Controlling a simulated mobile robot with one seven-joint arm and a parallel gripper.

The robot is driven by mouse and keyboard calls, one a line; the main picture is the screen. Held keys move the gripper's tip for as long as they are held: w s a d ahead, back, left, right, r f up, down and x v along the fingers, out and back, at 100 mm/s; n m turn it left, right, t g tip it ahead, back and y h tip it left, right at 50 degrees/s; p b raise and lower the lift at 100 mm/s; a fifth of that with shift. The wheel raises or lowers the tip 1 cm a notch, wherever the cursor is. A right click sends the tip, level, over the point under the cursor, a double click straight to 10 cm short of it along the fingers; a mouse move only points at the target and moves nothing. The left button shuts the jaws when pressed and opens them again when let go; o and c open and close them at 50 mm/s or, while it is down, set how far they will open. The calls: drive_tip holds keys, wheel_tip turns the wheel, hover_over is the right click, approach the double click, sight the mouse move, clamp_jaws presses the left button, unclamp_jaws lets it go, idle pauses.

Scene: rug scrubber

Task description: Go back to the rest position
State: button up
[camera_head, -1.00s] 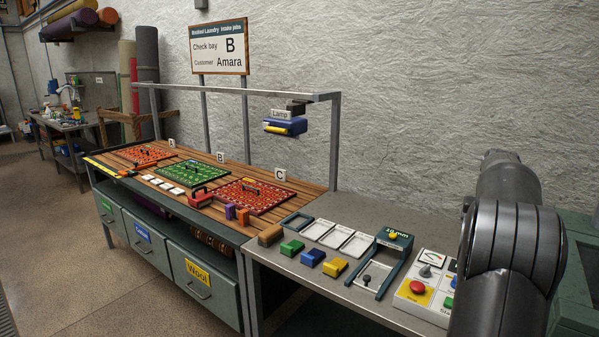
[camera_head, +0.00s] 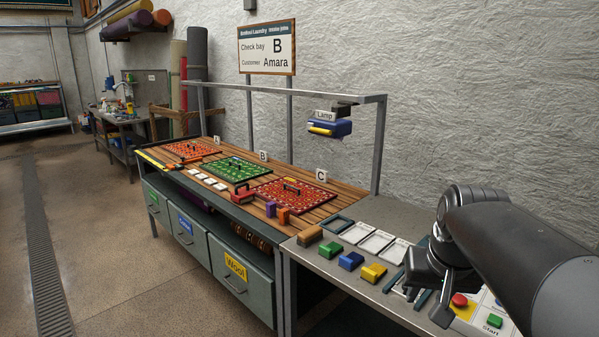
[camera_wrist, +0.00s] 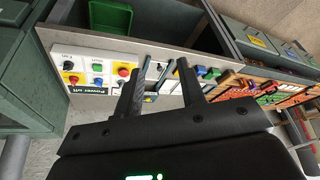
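My gripper (camera_head: 428,305) hangs at the right of the head view, over the grey bench (camera_head: 335,287) and in front of the control panel. In the wrist view my gripper (camera_wrist: 160,72) has its two dark fingers apart, with nothing held between them. My arm comes in from the lower right of the head view and hides part of the bench top and of the dark gauge stand (camera_head: 396,281).
The control panel has a red button (camera_head: 460,300) and a green Start button (camera_head: 494,321). Green (camera_head: 330,249), blue (camera_head: 351,260) and yellow (camera_head: 373,272) blocks lie near the bench's front edge. A lamp (camera_head: 328,128) hangs from a metal frame. Open floor (camera_head: 110,260) lies at left.

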drive_tip(key=s+a+f+n, duration=0.1)
drive_tip(key=s+a+f, duration=0.2)
drive_tip(key=s, duration=0.2)
drive_tip(key=s+a+f+n+t, duration=0.1)
drive_tip(key=s+a+f, duration=0.2)
drive_tip(key=s, duration=0.2)
drive_tip(key=shift+a, duration=0.4)
drive_tip(key=shift+s, duration=0.1)
drive_tip(key=shift+c, duration=0.5)
